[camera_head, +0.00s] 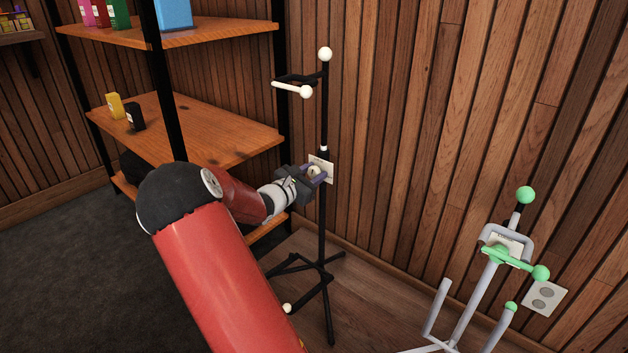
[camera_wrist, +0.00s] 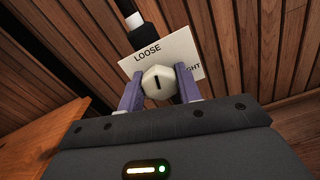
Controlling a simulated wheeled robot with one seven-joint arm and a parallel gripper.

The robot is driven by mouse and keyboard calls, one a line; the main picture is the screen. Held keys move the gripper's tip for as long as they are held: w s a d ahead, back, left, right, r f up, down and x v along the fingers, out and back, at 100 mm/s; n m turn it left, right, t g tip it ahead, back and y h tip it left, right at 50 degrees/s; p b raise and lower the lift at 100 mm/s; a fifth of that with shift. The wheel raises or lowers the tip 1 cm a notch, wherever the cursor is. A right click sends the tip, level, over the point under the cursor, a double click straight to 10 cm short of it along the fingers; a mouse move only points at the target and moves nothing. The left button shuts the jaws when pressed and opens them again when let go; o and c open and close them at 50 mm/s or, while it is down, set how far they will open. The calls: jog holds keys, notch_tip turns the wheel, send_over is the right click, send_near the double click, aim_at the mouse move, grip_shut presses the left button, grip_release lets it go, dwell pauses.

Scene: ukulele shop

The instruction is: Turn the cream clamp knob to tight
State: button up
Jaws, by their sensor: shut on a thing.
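The cream clamp knob (camera_wrist: 159,82) is a faceted round knob with a dark line mark on its face. In the wrist view it sits between the two purple fingers of my gripper (camera_wrist: 158,90), which are shut on it. The mark stands nearly upright in that view. Behind the knob is a white label card (camera_wrist: 180,48) reading "LOOSE" at upper left and a partly hidden "...IGHT" at right. In the head view my gripper (camera_head: 318,172) is at the black stand (camera_head: 323,215), at the height of the card (camera_head: 325,160); the knob is mostly hidden there.
The black stand has a cream-tipped arm (camera_head: 305,91) above and splayed legs (camera_head: 300,268) on the floor. Wooden shelves (camera_head: 180,128) stand close left of my gripper. A grey stand with green knobs (camera_head: 500,255) is at right, before the plank wall (camera_head: 430,110).

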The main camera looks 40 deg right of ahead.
jog(key=m+b, duration=0.2)
jog(key=b, duration=0.1)
jog(key=shift+f, duration=0.2)
jog(key=shift+m+b, duration=0.4)
jog(key=shift+m, duration=0.2)
jog(key=shift+r, duration=0.15)
jog(key=o, duration=1)
jog(key=shift+a, duration=0.1)
jog(key=a, duration=0.7)
jog(key=shift+s+a+p, duration=0.3)
jog(key=shift+a+p, duration=0.05)
jog(key=shift+c, duration=0.4)
